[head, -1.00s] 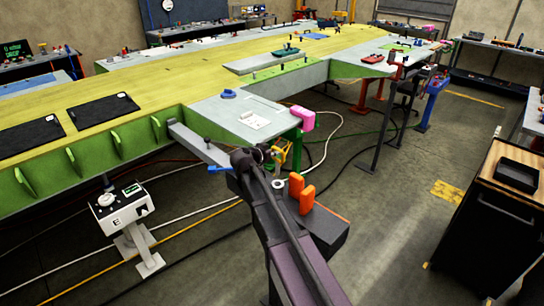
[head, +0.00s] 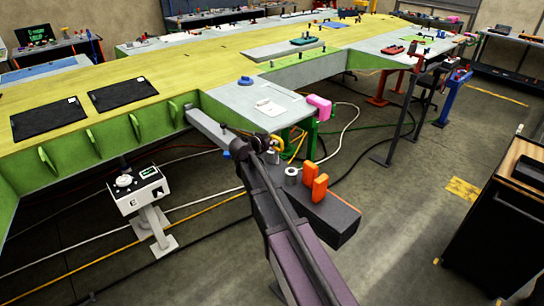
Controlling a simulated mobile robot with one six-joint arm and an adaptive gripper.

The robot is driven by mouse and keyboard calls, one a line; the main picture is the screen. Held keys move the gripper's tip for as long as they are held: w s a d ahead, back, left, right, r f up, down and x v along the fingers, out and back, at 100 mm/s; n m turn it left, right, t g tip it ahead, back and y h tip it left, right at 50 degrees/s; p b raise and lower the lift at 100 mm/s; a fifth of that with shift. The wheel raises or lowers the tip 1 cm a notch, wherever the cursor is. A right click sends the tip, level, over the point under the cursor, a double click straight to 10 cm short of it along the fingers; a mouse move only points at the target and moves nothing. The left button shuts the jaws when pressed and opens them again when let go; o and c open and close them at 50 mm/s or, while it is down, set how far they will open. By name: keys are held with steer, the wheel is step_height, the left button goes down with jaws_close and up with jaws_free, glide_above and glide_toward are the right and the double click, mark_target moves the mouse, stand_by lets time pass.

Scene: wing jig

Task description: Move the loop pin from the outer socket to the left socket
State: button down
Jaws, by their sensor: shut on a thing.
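My gripper (head: 268,144) is small and dark at the far end of my arm, over the dark grey beam. A yellow loop, which I take to be the loop pin (head: 278,143), shows at the gripper's right side, and the gripper is shut on it. Its lower end is hard to make out, so I cannot tell its exact height over the beam. Two grey round sockets show on the beam: one (head: 291,176) beside the orange blocks, and one (head: 272,157) just below the loop pin. My arm hides the beam's middle and left part.
Two orange blocks (head: 314,182) stand on the dark beam (head: 335,220). The grey worktop (head: 245,100) and a pink block (head: 319,107) lie behind. A blue piece (head: 227,154) shows left of my gripper. A white instrument (head: 138,190) stands at the left. Cables cross the floor.

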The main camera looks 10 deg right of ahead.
stand_by(0.4)
steer(key=shift+f+b, duration=0.8)
steer(key=shift+f, duration=0.05)
steer(key=shift+s, duration=0.1)
